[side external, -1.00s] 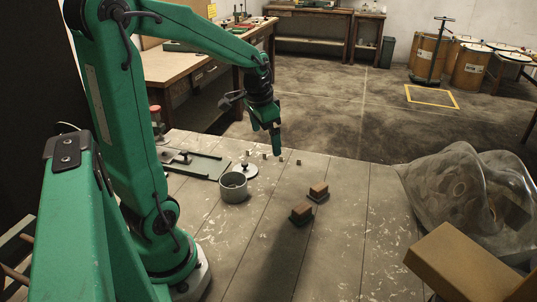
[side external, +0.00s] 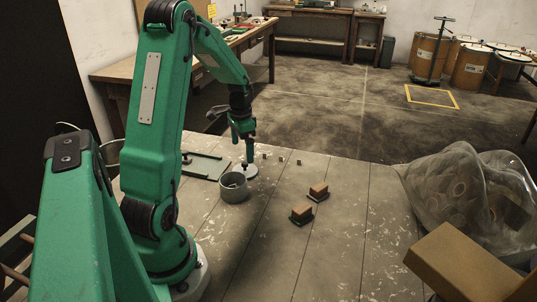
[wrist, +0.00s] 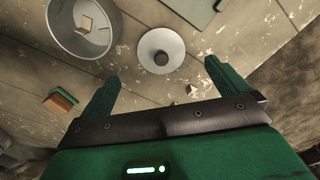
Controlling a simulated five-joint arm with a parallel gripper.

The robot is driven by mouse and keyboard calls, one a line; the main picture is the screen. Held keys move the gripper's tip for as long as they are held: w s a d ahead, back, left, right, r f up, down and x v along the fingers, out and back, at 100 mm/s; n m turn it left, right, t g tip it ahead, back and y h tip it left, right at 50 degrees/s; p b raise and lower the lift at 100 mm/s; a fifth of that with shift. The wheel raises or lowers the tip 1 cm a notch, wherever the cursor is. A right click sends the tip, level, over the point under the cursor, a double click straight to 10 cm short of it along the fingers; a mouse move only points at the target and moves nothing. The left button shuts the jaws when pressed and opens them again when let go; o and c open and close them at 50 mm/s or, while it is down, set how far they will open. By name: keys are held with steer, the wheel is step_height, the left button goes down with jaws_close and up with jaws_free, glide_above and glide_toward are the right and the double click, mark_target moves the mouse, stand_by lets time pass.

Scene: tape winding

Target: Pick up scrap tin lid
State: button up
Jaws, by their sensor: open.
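The scrap tin lid (wrist: 151,46) is a pale round disc with a dark knob in its middle. In the wrist view it lies on the table just beyond my fingertips, in line with the gap between them. In the side view the lid (side external: 251,171) lies beside the tin, with my gripper (side external: 244,158) directly above it, partly covering it. My gripper (wrist: 158,72) is open, with its two green fingers apart and nothing between them. The scrap tin (side external: 233,187) is a grey open cylinder; in the wrist view the tin (wrist: 62,42) holds small scraps.
Two brown blocks on dark bases (side external: 301,213) (side external: 319,191) stand right of the tin. Small cubes (side external: 282,158) lie behind the lid. A flat green-edged tray (side external: 205,165) lies to the left. A clear plastic-wrapped heap (side external: 470,195) and a cardboard box (side external: 460,265) fill the right side.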

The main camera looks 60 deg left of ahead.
mark_target(245, 163)
steer(key=shift+f, duration=1.25)
steer(key=shift+f, duration=0.1)
steer(key=shift+w+f, duration=0.15)
steer(key=shift+f, duration=1.1)
steer(key=shift+w+f, duration=0.1)
steer(key=shift+f, duration=1.1)
steer(key=c, duration=1)
